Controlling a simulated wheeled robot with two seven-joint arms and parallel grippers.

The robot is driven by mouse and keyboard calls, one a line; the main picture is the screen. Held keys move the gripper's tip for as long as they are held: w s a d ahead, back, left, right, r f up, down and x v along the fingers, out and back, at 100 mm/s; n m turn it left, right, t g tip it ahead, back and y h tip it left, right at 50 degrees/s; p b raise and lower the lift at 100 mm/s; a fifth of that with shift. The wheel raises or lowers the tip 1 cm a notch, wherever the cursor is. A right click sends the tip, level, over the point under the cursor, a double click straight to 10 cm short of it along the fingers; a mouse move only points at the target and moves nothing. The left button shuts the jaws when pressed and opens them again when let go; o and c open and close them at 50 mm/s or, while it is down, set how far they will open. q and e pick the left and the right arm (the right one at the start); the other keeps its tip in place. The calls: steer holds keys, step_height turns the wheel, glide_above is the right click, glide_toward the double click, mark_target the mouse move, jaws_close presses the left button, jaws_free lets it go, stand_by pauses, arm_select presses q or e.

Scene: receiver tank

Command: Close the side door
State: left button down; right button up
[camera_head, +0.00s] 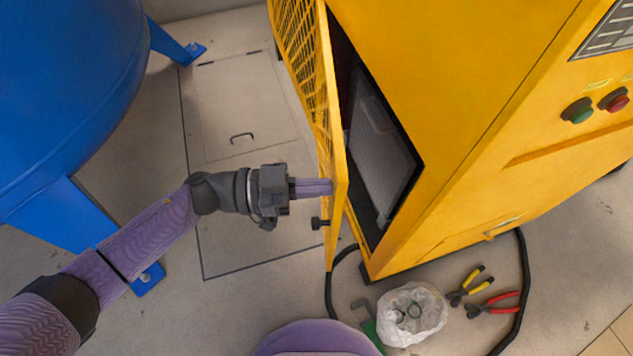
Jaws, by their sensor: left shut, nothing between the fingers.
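The side door (338,130) is a yellow panel with a mesh part, hinged on the yellow machine (440,100). It stands ajar, and the dark opening (385,150) behind it shows. A black knob (320,223) sticks out low on the door's outer face. My left gripper (328,187) is shut and empty. Its fingertips are at the outer face of the door, above the knob; they look to be touching it, though I cannot be sure. My right gripper is not in view.
A blue tank (60,80) with blue legs stands at the left. A floor hatch (240,120) lies between tank and machine. In front of the machine are a white bag (410,314), yellow-handled pliers (468,286), red-handled pliers (494,305) and a black hose (527,290).

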arm_select(q)
steer(key=w+d+n+t+p, duration=0.1)
steer(key=d+t, duration=0.4)
steer(key=d, duration=0.7)
steer(key=shift+w+r+n+y+p, duration=0.25)
steer(key=shift+w+n+y+p, duration=0.15)
steer(key=shift+n+p, duration=0.6)
steer(key=shift+a, duration=0.1)
